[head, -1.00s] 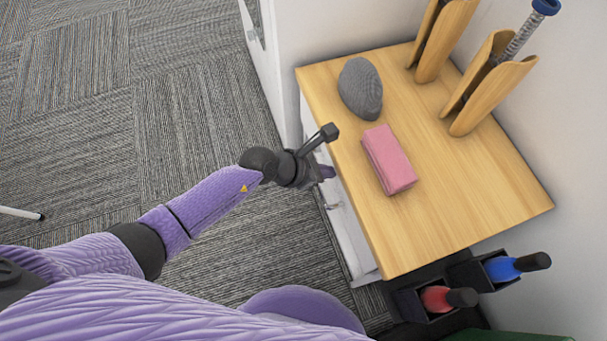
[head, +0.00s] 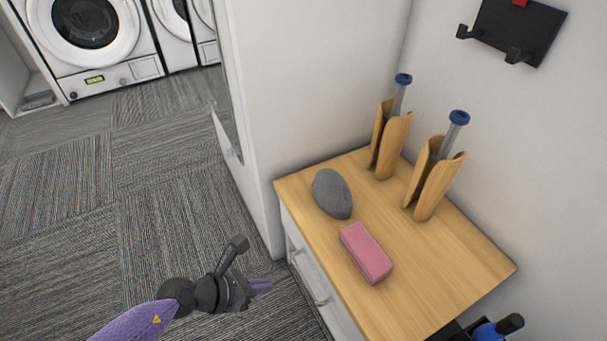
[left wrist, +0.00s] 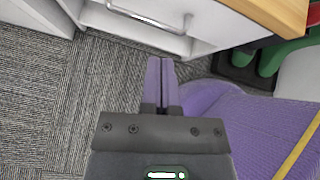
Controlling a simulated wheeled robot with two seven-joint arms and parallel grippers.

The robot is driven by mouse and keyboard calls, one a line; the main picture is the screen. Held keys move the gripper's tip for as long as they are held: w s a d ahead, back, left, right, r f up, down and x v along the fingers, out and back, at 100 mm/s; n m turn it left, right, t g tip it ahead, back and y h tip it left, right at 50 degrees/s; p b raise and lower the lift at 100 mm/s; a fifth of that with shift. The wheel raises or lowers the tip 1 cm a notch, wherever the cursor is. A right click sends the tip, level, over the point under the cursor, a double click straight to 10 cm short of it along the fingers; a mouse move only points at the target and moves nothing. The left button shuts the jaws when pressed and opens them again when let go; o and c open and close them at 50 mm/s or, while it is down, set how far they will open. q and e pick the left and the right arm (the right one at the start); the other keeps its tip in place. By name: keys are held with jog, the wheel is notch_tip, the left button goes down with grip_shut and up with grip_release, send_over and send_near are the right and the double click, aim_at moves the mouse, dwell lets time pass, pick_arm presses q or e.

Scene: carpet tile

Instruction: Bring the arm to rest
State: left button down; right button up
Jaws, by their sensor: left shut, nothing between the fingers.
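My left arm comes in from the bottom left of the head view. My left gripper (head: 262,286) is shut and empty, held over the carpet just left of the wooden-topped cabinet's drawers. In the left wrist view its two purple fingers (left wrist: 160,82) lie together with nothing between them. They point toward a drawer front with a metal handle (left wrist: 148,18) and look apart from it. My right gripper is in neither view.
The cabinet top (head: 440,262) holds a grey rounded object (head: 332,194), a pink block (head: 366,252) and two wooden holders (head: 436,185) with blue-capped tools. A blue-and-black item (head: 497,329) is beside the cabinet. Washing machines (head: 84,30) stand far left. The carpet (head: 110,190) is clear.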

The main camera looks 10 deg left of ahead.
pick_arm(q)
jog(key=s+a+f+n+y, duration=0.35)
jog(key=s+f+n, duration=0.45)
jog(key=n, duration=0.5)
jog(key=s+a+f+n+y, duration=0.3)
jog(key=s+a+f+n, duration=0.3)
jog(key=n, duration=0.6)
jog(key=s+f+n+g+y, duration=0.15)
jog(key=s+n+g, duration=0.45)
jog(key=s, duration=1)
jog(key=s+f+n+g+y, duration=0.1)
jog(key=s+f+n+g, duration=0.2)
jog(key=s+n, duration=1)
notch_tip(320, 180, up, 19)
jog(key=w+m+t+p, duration=0.2)
jog(key=w+p, duration=0.1)
jog(key=p, duration=1.8)
jog(key=shift+r, duration=0.2)
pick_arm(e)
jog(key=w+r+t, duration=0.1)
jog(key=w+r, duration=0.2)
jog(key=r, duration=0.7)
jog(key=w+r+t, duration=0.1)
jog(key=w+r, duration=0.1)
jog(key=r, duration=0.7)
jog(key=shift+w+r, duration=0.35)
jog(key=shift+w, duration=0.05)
